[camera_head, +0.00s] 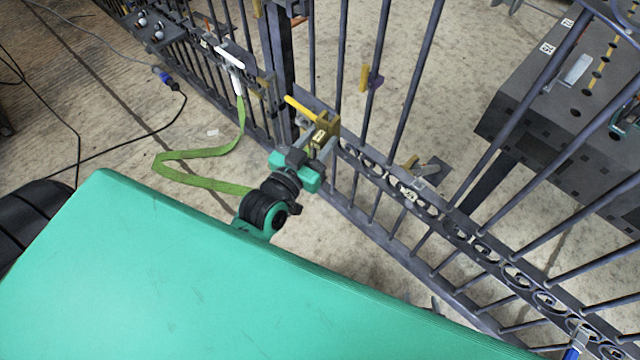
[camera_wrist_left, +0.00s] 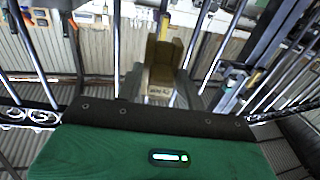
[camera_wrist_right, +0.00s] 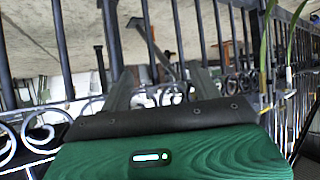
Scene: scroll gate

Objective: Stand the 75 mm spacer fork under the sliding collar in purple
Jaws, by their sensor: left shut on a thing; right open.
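My left gripper (camera_head: 318,148) is shut on a brass-yellow spacer fork (camera_head: 325,132) beside the gate bars. In the left wrist view the fork (camera_wrist_left: 162,70) stands between the grey fingers, with a small label too blurred to read. The purple collar (camera_head: 377,82) sits on an upright gate bar to the right of and beyond the fork, apart from it. A yellow piece (camera_head: 364,76) is beside the collar. My right gripper (camera_wrist_right: 162,92) is open and empty in the right wrist view, facing the bars and scrollwork; I cannot pick it out in the head view.
The dark barred gate (camera_head: 400,190) with its scroll band crosses the view. A green strap (camera_head: 200,153) hangs from a white handle (camera_head: 230,57). A grey box (camera_head: 570,120) with holes and labels stands beyond the gate at right. Cables lie on the floor at left.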

